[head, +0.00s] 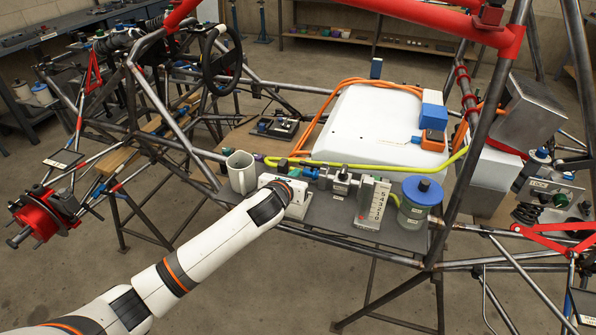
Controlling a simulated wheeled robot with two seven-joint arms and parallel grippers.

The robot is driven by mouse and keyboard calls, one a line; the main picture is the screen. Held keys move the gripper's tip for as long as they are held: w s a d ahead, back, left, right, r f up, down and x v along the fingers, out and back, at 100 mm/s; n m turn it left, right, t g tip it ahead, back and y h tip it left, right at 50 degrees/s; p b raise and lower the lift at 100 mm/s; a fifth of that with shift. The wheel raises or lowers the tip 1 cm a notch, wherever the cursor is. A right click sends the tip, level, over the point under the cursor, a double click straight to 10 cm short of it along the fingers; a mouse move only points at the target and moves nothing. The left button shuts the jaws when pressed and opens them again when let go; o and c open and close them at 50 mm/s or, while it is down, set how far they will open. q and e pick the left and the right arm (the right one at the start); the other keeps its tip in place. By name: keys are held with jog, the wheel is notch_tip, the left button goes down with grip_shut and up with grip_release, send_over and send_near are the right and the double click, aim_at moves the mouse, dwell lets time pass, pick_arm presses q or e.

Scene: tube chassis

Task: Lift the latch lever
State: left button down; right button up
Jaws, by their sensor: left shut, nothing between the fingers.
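My left arm reaches in from the lower left, and my left gripper (282,180) is at the shelf inside the tube chassis. The gripper is shut and empty, its fingers mostly hidden by my own wrist. It is over or against a small white labelled unit (297,204); I cannot tell whether they touch. I cannot make out the latch lever clearly; it may be hidden behind my wrist. My right gripper is not in view.
A metal valve fitting (342,183), a labelled upright block (372,204) and a blue-lidded jar (420,198) stand to the right. A yellow-green hose (375,167) runs behind. Chassis tubes (455,180) frame the shelf.

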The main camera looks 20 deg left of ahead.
pick_arm(q)
jog(key=shift+x, duration=1.45)
